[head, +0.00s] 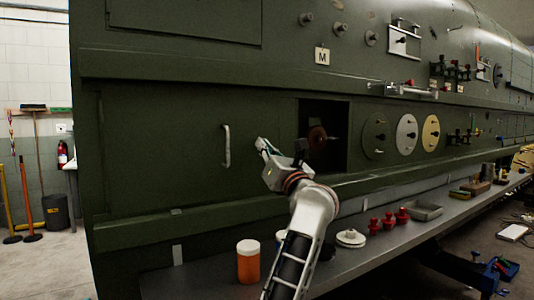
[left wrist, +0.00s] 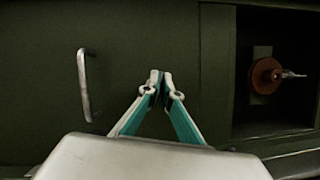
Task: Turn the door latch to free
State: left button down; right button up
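A dark green door panel (head: 165,150) on the fuselage side carries an upright silver bar handle (head: 226,146). The handle also shows in the left wrist view (left wrist: 84,85), left of my fingers. I cannot tell for sure which part is the latch. To the right of the panel, a dark square opening (head: 338,150) holds a red-brown disc with a metal stem (left wrist: 267,76). My left gripper (head: 261,145) is between handle and opening, in front of the panel, touching neither. Its fingertips (left wrist: 160,80) meet with nothing seen between them. My right gripper is not in view.
A grey shelf (head: 380,245) below holds an orange jar with white lid (head: 249,265), a white round part (head: 350,238), several red knobs (head: 388,219) and a tray (head: 424,211). A green ledge (head: 190,222) juts out below the panel. Round plates (head: 406,134) stand right of the opening.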

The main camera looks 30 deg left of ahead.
pick_arm(q)
jog(key=shift+w+f+n+g+y+b, duration=0.1)
jog(key=shift+n+g+y+b, duration=0.25)
jog(key=shift+n, duration=0.5)
jog(key=shift+f+n+g+y+b, duration=0.15)
jog(key=shift+n+g+b, duration=0.15)
jog(key=shift+n+g, duration=0.4)
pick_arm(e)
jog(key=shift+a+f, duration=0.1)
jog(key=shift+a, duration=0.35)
pick_arm(q)
jog(key=shift+r+n, duration=0.15)
jog(key=shift+n, duration=0.3)
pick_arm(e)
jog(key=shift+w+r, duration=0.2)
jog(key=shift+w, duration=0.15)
pick_arm(q)
jog(key=c, duration=2.3)
grip_release()
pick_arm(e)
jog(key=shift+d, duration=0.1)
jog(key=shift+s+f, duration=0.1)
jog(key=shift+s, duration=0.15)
pick_arm(q)
jog(key=v, duration=1.2)
jog(key=shift+t, duration=0.25)
